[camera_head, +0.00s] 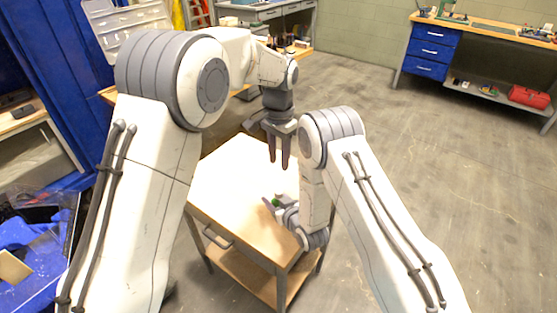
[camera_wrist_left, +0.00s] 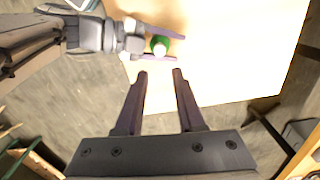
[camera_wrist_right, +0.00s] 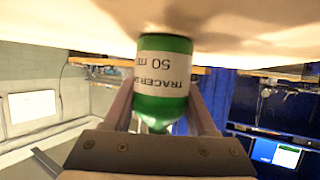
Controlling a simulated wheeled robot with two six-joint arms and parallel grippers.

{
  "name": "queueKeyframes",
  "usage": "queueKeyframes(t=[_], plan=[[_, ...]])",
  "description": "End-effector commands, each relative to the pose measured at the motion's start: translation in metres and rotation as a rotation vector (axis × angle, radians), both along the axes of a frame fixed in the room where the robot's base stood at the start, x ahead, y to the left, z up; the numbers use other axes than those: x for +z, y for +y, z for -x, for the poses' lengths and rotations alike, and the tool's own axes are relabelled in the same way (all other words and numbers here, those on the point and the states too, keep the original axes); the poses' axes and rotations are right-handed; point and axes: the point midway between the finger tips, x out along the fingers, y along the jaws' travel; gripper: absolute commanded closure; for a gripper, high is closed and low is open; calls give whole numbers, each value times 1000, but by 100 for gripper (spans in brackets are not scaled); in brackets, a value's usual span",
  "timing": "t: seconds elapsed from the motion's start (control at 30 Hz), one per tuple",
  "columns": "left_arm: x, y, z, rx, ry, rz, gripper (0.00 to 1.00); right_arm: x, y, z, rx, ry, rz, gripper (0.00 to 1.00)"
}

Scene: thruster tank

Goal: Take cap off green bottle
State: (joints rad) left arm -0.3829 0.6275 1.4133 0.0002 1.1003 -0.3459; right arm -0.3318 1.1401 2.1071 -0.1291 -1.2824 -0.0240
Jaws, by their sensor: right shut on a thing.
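The green bottle (camera_wrist_right: 163,103) has a white label with upside-down print in the right wrist view. Its base is at or very close to the tabletop. In the left wrist view the bottle (camera_wrist_left: 175,41) shows from above with a round white cap (camera_wrist_left: 160,48) on top. My right gripper (camera_wrist_right: 163,92) is shut around the bottle's sides, low over the table. It also shows in the head view (camera_head: 274,202). My left gripper (camera_head: 279,166) points down above the table, open and empty. Its fingertips (camera_wrist_left: 161,72) are apart, beside the bottle in its own view.
The small wooden table (camera_head: 237,177) is otherwise mostly clear. A workbench with blue drawers (camera_head: 430,50) and a red toolbox (camera_head: 529,97) stands at the far right. Open floor lies right of the table.

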Motion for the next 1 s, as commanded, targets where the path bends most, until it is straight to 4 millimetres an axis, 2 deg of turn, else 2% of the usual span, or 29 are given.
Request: queueKeyframes(t=[0.1,0.23,0.7,0.83,1.0], plan=[[0,0,0,-53,1,0,62,0,0,0,0,-1,0,100],[-13,0,1,-61,4,-1,62,0,0,0,0,-1,0,100],[-97,0,1,-57,4,-1,62,0,0,0,0,-1,0,100],[-110,0,1,-57,3,-1,62,0,0,0,0,-1,0,100],[-116,0,0,-57,0,0,62,0,0,0,0,-1,0,100]])
